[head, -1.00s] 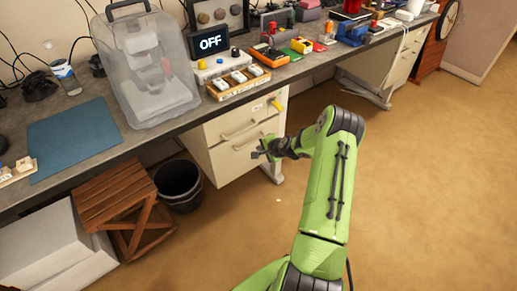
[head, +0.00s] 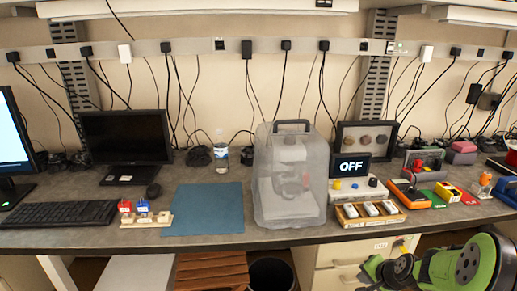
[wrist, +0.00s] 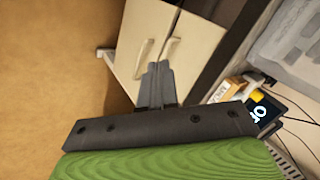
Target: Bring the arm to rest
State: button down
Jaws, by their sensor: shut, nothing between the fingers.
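My gripper (wrist: 157,84) shows in the wrist view, its two dark fingers together with nothing between them. It points toward the pale drawer cabinet (wrist: 145,45) under the bench and appears apart from it. In the head view, part of my green arm (head: 440,268) shows at the lower right, in front of the bench edge. My gripper's fingers are not visible in the head view.
A wooden stool (head: 212,270) and dark bin (head: 270,274) stand below. Floor (wrist: 55,60) shows beside the cabinet.

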jog(key=s+a+r+n+g+h+p, duration=0.1)
jog(key=s+a+r+n, duration=0.3)
jog(key=s+a+r, duration=0.4)
jog(key=s+a+r+n+g+p, duration=0.1)
jog(key=s+a+r+n, duration=0.3)
jog(key=r, duration=0.6)
jog(key=s+a+r+n+p, duration=0.1)
jog(key=s+a+r, duration=0.1)
jog(key=s, duration=0.5)
jog(key=s+a+r+n, duration=0.2)
jog(key=s+a, duration=0.1)
jog(key=s, duration=0.5)
jog(key=shift+p, duration=0.35)
